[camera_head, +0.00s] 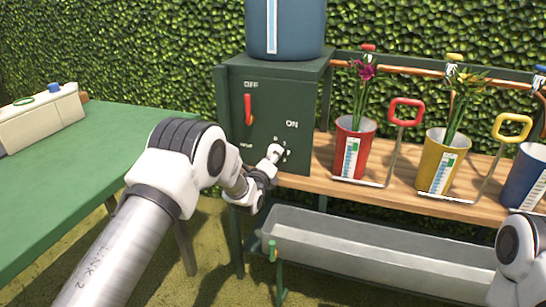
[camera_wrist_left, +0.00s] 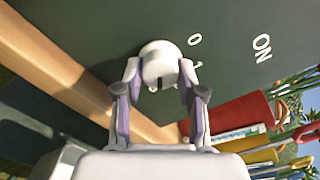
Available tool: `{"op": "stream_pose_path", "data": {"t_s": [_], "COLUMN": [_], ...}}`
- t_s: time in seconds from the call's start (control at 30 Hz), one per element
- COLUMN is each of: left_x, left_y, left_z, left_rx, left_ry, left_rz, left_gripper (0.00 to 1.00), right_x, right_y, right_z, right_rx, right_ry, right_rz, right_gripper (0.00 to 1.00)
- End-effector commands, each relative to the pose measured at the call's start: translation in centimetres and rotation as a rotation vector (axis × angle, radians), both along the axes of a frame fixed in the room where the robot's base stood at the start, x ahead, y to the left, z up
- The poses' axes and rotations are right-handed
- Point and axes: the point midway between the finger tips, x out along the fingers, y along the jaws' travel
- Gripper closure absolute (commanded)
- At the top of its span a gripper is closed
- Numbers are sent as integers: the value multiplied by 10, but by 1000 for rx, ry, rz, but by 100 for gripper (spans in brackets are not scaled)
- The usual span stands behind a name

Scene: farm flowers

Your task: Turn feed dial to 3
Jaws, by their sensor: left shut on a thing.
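The feed dial (camera_wrist_left: 160,62) is a white round knob with a dark pointer mark, on the front of a dark green cabinet (camera_head: 301,125). In the left wrist view the numbers 0 and 1 show beside it on the panel; the other numbers are hidden. My left gripper (camera_wrist_left: 158,80) is shut on the dial, a finger on each side. In the head view the gripper (camera_head: 275,152) reaches the lower right of the panel and covers most of the dial. My right arm shows only at the lower right edge; its gripper is out of view.
A red lever (camera_head: 249,109) sits on the panel below OFF. A blue tank (camera_head: 286,28) stands on top. A red pot (camera_head: 354,148) and a yellow pot (camera_head: 443,160) with flowers stand right on a wooden shelf. A grey trough (camera_head: 375,250) is below. A green table (camera_head: 90,165) is left.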

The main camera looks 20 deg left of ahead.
Motion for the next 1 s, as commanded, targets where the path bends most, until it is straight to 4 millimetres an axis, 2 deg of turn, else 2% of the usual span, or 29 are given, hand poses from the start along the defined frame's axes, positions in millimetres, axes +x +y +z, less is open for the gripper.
{"op": "stream_pose_path", "data": {"t_s": [0.3, 0.8, 0.83, 0.87, 0.9, 1.0], "left_x": [1, 1, 1, 1, 1, 0], "left_y": [0, 0, 0, 0, 0, 0], "left_z": [1, 1, 1, 1, 1, 0], "left_rx": [129, 152, 152, 152, 152, 151], "left_ry": [-8, -9, -8, -8, -7, -7], "left_rz": [0, 0, -1, -1, 0, 0], "left_gripper": [96, 96, 57, 47, 37, 37], "right_x": [0, 0, 0, 0, 0, 0], "right_y": [0, 0, 0, 0, 0, 0], "right_z": [0, 0, 0, 0, 0, 0], "right_rx": [0, 0, 0, 0, 0, 0], "right_ry": [0, 0, 0, 0, 0, 0], "right_rz": [0, 0, 0, 0, 0, 0], "right_gripper": [60, 60, 60, 60, 60, 60]}}
